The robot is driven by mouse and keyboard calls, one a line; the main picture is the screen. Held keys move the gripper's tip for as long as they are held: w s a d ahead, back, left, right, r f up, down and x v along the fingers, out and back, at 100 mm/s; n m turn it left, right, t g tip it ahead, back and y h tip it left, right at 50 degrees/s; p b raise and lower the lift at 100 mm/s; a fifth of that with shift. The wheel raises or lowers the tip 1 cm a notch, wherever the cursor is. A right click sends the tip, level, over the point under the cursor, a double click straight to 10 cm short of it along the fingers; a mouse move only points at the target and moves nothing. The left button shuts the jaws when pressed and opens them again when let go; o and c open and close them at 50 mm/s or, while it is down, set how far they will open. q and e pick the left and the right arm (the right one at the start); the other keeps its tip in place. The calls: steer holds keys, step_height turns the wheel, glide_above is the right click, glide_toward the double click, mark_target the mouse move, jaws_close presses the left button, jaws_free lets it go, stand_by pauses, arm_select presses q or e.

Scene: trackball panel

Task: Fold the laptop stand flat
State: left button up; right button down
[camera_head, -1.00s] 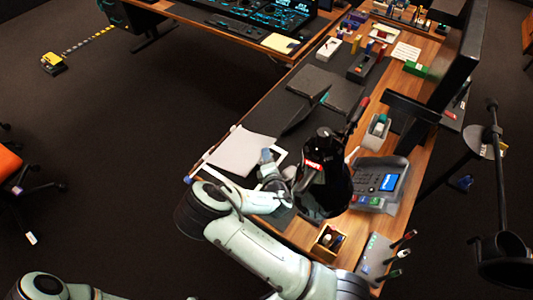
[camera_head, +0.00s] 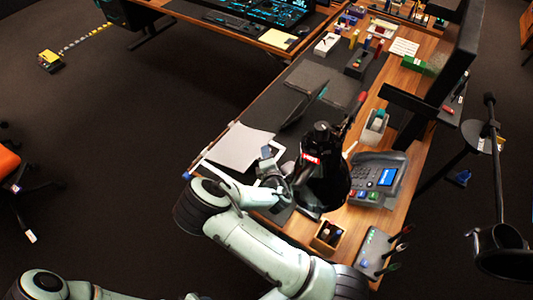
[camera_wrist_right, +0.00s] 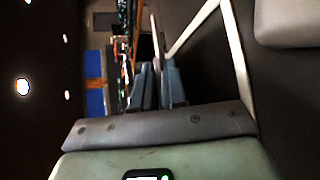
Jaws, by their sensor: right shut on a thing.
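What looks like the laptop stand is a pale plate (camera_head: 240,148) with a white frame at its right corner, at the near left of the desk. My right gripper (camera_head: 266,153) is at that corner. In the right wrist view its two blue-grey fingers (camera_wrist_right: 157,85) are close together, with a pale thin edge between them and the white frame (camera_wrist_right: 236,60) beside them. The exact contact is too dark to make out. A black lamp head (camera_head: 322,172) with a red label hides part of the area right of the gripper. My left gripper is out of view.
A dark laptop-like thing (camera_head: 290,104) stands half open behind the plate.

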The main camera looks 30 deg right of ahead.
steer(key=shift+r, duration=0.1)
stand_by(0.8)
steer(key=f+b, duration=0.1)
steer(key=f, duration=0.1)
steer(key=s+f+b, duration=0.1)
steer(key=f+b, duration=0.3)
steer(key=shift+s+d+f, duration=0.15)
steer(key=shift+s+d, duration=0.1)
steer(key=shift+s, duration=0.1)
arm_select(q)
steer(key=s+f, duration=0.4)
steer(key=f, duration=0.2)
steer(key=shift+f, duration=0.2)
arm_select(e)
steer(key=shift+w, duration=0.1)
steer(key=c, duration=1.3)
jaws_free()
steer(key=shift+w, duration=0.1)
steer(key=shift+o, duration=0.2)
